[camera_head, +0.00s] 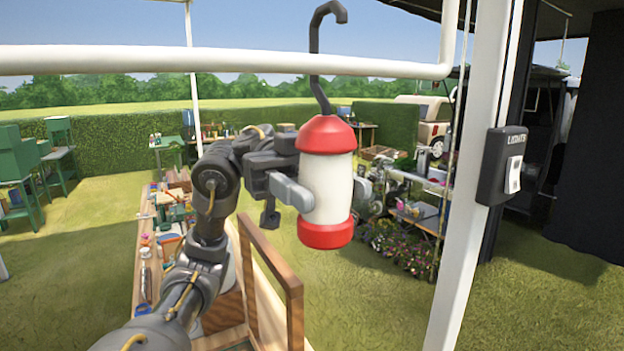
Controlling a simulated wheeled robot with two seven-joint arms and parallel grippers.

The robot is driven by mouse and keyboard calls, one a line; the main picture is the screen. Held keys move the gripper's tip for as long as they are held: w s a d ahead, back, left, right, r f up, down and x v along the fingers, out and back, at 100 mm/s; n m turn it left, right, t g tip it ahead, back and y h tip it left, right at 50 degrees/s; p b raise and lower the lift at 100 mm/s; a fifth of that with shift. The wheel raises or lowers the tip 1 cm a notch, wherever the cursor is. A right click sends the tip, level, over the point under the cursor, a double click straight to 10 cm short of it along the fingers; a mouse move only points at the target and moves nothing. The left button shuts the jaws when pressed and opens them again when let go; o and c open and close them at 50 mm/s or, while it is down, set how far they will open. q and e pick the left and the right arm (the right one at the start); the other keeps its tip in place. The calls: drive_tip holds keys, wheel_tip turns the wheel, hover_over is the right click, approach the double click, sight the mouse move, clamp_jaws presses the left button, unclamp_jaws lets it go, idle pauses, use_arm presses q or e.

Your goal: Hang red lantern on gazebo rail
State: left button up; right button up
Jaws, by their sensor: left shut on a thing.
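The red lantern (327,190) has a red cap, a white body and a red base, and hangs upright in the air. My left gripper (325,192) is shut on its white body, one finger on each side. A dark hook (316,75) rises from the lantern's cap. I cannot tell whether the hook touches the rail. My right gripper is not in view.
A white post (470,190) with a dark lights switch box (501,165) stands right of the lantern. Below are a long table (150,260) full of items and an open wooden frame (270,280). Flowers (400,250) stand at right. Grass is open at left.

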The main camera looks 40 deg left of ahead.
sight(341, 235)
use_arm(q)
drive_tip(key=shift+x, duration=1.15)
wheel_tip(341, 235, down, 2)
drive_tip(key=shift+d+f+b, duration=0.1)
drive_tip(key=shift+b, duration=0.55)
drive_tip(key=shift+f+b, duration=0.3)
drive_tip(key=shift+f, duration=0.15)
drive_tip(key=shift+f, duration=0.3)
drive_tip(key=o, duration=1)
drive_tip(key=shift+o, duration=0.3)
drive_tip(key=shift+o, duration=1)
